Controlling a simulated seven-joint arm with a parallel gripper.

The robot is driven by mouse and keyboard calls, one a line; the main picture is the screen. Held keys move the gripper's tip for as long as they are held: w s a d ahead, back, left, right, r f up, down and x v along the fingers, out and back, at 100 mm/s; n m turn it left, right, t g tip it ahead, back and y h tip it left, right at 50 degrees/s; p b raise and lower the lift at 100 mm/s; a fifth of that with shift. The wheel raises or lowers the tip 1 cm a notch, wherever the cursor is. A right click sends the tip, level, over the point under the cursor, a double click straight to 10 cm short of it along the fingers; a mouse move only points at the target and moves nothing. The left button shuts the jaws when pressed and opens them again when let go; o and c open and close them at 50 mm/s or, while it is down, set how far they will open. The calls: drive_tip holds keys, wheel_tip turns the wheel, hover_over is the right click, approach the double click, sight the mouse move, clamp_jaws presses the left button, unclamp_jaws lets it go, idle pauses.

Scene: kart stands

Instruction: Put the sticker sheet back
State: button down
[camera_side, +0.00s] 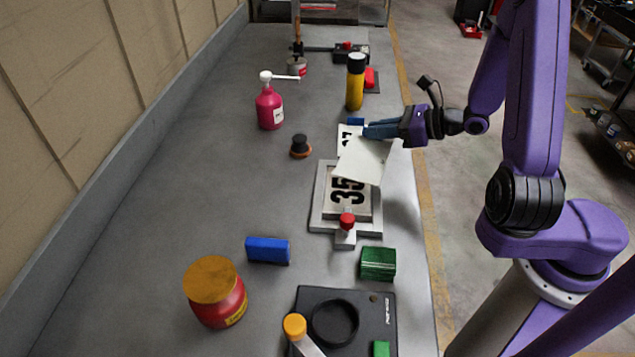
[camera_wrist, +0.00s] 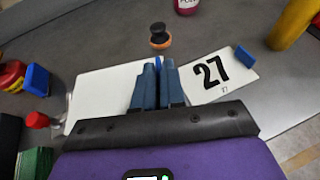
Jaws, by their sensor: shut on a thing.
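A blank white sheet (camera_side: 362,161), likely the sticker sheet, hangs tilted from my gripper (camera_side: 370,131). It also shows in the wrist view (camera_wrist: 105,95), left of the blue fingers (camera_wrist: 157,72), which are shut on its edge. A grey frame (camera_side: 318,211) holding a card marked 35 (camera_side: 348,199) lies flat under and in front of the sheet; the sheet covers its far part in the side view. A red knob (camera_side: 347,220) sits at the frame's near end. A second white sheet marked 27 (camera_wrist: 215,72) lies on the table, right of my fingers in the wrist view.
A small blue block (camera_wrist: 245,56) rests on the 27 sheet's edge. A dark knob (camera_side: 300,146), pink pump bottle (camera_side: 270,107) and yellow cylinder (camera_side: 355,82) stand around. Blue block (camera_side: 268,250), green block (camera_side: 378,263), red jar (camera_side: 216,293) are nearer. The table's left side is clear.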

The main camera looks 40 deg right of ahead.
drive_tip(key=a+r+n+y, duration=0.1)
drive_tip(key=a, duration=0.3)
drive_tip(key=a+r+g+y, duration=0.1)
drive_tip(key=a+r, duration=0.1)
drive_tip(key=a, duration=0.2)
drive_tip(key=a+r+n+g+y, duration=0.1)
drive_tip(key=a+r, duration=0.1)
drive_tip(key=a, duration=0.2)
drive_tip(key=shift+s+a+r+n, duration=0.1)
drive_tip(key=shift+s+r+n, duration=0.05)
drive_tip(key=shift+r+n, duration=0.15)
drive_tip(key=shift+a+f, duration=0.1)
drive_tip(key=shift+a, duration=0.05)
drive_tip(key=shift+w, duration=0.95)
hover_over(287, 172)
wheel_tip(287, 172, down, 9)
drive_tip(key=shift+s+f, duration=0.1)
drive_tip(key=shift+s, duration=0.05)
drive_tip(key=shift+w+f, duration=0.25)
drive_tip(key=shift+f, duration=1.6)
drive_tip(key=shift+f, duration=0.65)
